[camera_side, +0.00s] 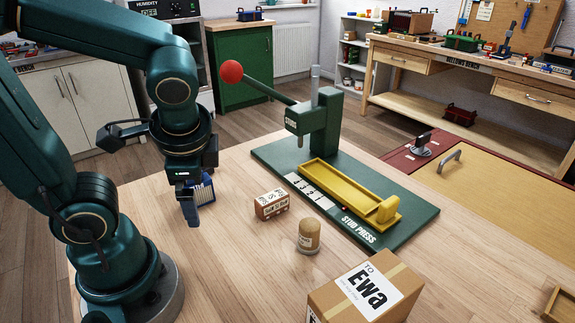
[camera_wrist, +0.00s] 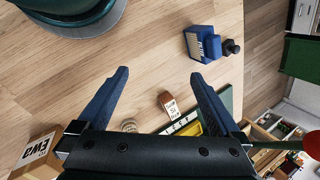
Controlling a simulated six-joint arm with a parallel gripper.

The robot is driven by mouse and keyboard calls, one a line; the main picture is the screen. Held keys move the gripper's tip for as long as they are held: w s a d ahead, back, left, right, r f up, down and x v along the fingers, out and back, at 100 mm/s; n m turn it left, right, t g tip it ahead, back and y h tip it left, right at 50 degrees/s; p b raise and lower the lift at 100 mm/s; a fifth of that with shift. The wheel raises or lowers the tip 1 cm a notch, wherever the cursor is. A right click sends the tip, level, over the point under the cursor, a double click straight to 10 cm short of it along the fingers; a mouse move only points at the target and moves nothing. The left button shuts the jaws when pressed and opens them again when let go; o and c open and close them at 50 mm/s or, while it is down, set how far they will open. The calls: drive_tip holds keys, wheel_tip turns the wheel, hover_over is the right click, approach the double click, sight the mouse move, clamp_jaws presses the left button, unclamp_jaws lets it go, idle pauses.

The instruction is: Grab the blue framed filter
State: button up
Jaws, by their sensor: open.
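The blue framed filter (camera_side: 206,190) shows in the side view as a small blue-edged piece with a pale ribbed face, partly hidden behind my gripper (camera_side: 193,207). In the wrist view, a blue block with a pale ribbed face, which looks like the filter (camera_wrist: 194,46), sits on the wood table. It lies above and to the right of the right fingertip, outside the gap between the fingers. My gripper (camera_wrist: 158,77) has its two blue fingers spread wide, with nothing between them. Whether a finger touches the filter is not clear.
A small dark piece (camera_wrist: 231,47) adjoins the blue block. A brown-and-white block (camera_side: 271,204), a wooden cylinder (camera_side: 309,236) and a cardboard box (camera_side: 366,290) stand on the table. A green stud press (camera_side: 418,221) with a red-knobbed lever (camera_side: 231,72) stands behind them. Bare wood lies at the front.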

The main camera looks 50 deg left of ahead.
sight(197, 191)
drive_tip(key=w+a+f+m+y, duration=0.1)
drive_tip(key=f+m+y, duration=0.1)
drive_tip(key=m+y, duration=0.1)
drive_tip(key=w+a+f+m+y, duration=0.1)
drive_tip(key=f+m+y, duration=0.1)
drive_tip(key=m, duration=0.3)
drive_tip(key=w+a+f+m+y, duration=0.1)
drive_tip(key=f+m+y, duration=0.1)
drive_tip(key=m+y, duration=0.1)
drive_tip(key=shift+w+a+f+m+g+y, duration=0.1)
drive_tip(key=shift+w+a+m+g+y, duration=0.1)
drive_tip(key=shift+w+m+g+y, duration=0.3)
drive_tip(key=shift+s+f+m, duration=0.2)
drive_tip(key=shift+s+m, duration=0.1)
drive_tip(key=shift+f, duration=0.1)
drive_tip(key=x, duration=1.1)
drive_tip(key=shift+w+a+f, duration=0.15)
drive_tip(key=shift+a+f, duration=0.05)
drive_tip(key=shift+a, duration=0.1)
drive_tip(key=c, duration=1.1)
drive_tip(key=shift+r, duration=0.1)
